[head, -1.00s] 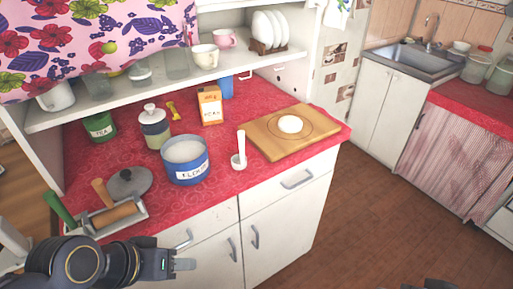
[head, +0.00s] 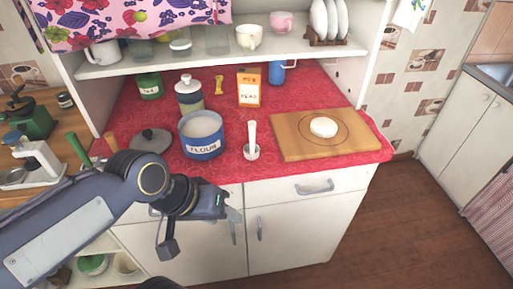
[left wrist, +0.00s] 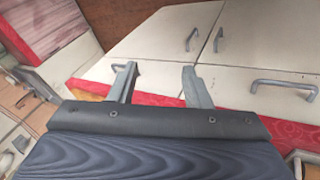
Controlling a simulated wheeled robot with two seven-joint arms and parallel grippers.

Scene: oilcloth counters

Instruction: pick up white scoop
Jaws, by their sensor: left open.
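The white scoop (head: 252,140) stands on the red counter (head: 235,168) with its handle up. It is between the blue flour canister (head: 202,137) and the wooden board (head: 290,149). My left gripper (head: 238,213) is in front of the cabinet, below the counter's front edge and below the scoop, apart from it. In the left wrist view my left gripper (left wrist: 158,85) has its two fingers spread with nothing between them. The scoop cannot be made out in the left wrist view. My right gripper is not in view.
A round white piece of dough (head: 323,127) lies on the board. A grey lid (head: 150,140) lies left of the canister. An orange carton (head: 248,88) and a lidded jar (head: 188,95) stand behind. The shelf (head: 200,62) overhangs the counter's back. Cabinet handles (head: 314,188) stick out in front.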

